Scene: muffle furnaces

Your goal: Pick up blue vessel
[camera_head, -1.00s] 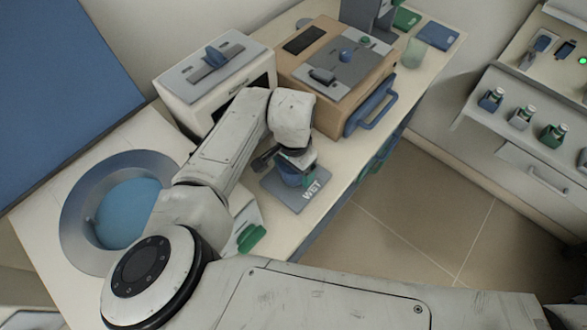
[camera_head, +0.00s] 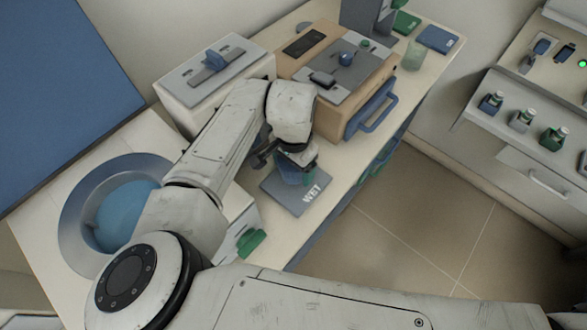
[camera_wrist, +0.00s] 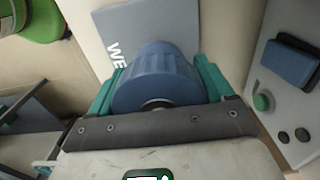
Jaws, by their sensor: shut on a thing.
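The blue vessel (camera_wrist: 158,75) sits between the two green fingers of my gripper (camera_wrist: 157,88) in the wrist view, and the fingers are shut on it from both sides. In the head view the vessel (camera_head: 291,176) shows only in part under my gripper (camera_head: 297,172), at the grey mat marked WET (camera_head: 308,197). Most of the vessel is hidden by my wrist there. I cannot tell whether its base touches the mat or is just above it.
A tan furnace (camera_head: 340,75) with a blue handle (camera_head: 372,105) stands behind the mat, and a white furnace (camera_head: 215,72) is left of it. A metal basin (camera_head: 75,205) is at the left. A green object (camera_head: 250,243) lies near the counter's front edge. Floor is open at right.

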